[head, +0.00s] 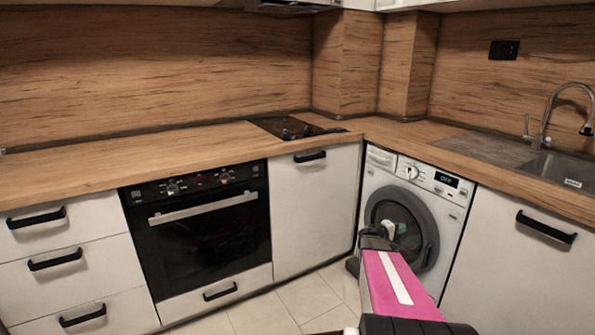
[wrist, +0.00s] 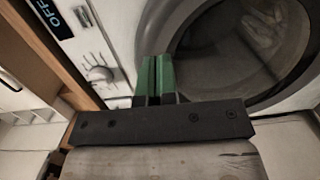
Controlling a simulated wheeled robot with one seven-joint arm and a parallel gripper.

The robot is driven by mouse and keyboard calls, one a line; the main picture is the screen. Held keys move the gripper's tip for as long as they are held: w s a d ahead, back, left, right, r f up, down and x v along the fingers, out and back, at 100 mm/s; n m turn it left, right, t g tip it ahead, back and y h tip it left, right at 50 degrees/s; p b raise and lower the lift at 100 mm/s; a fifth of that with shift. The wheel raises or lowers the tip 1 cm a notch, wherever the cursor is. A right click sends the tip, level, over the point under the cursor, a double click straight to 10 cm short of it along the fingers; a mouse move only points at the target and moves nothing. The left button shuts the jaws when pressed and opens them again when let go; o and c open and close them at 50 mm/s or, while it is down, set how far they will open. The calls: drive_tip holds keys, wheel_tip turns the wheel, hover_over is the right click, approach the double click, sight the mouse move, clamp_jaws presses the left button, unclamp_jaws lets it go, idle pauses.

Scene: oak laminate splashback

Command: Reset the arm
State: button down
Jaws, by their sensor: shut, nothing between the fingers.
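My arm, with a pink link, reaches from the bottom right of the head view toward the washing machine (head: 447,222). My gripper (head: 400,228) is at its far end, in front of the washing machine's round door. In the wrist view my gripper (wrist: 155,62) shows its green fingers side by side, shut with nothing between them. Behind them are the washing machine's door ring (wrist: 168,40) and its dial (wrist: 98,74). I cannot tell whether the fingertips touch the machine.
A black oven (head: 205,240) and white drawers (head: 60,255) stand at the left. The oak counter (head: 150,157) bears a black hob (head: 290,127); a sink (head: 560,170) with a tap (head: 545,115) is at the right. The tiled floor (head: 300,298) is clear before the corner cabinet.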

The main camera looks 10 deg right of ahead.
drive_tip(key=s+a+f+m+g+y, duration=0.1)
drive_tip(key=s+a+y, duration=0.4)
drive_tip(key=a, duration=0.7)
drive_tip(key=s+a+f+m+g+y, duration=0.1)
drive_tip(key=s+a+y, duration=0.5)
drive_tip(key=a, duration=0.7)
drive_tip(key=s+a+f+m+g+y, duration=0.1)
drive_tip(key=s+a+g+y, duration=0.2)
drive_tip(key=a, duration=1)
drive_tip(key=s+y, duration=0.2)
drive_tip(key=y, duration=0.1)
drive_tip(key=shift+s+a+f, duration=0.25)
drive_tip(key=shift+s+f, duration=0.05)
drive_tip(key=shift+f, duration=0.05)
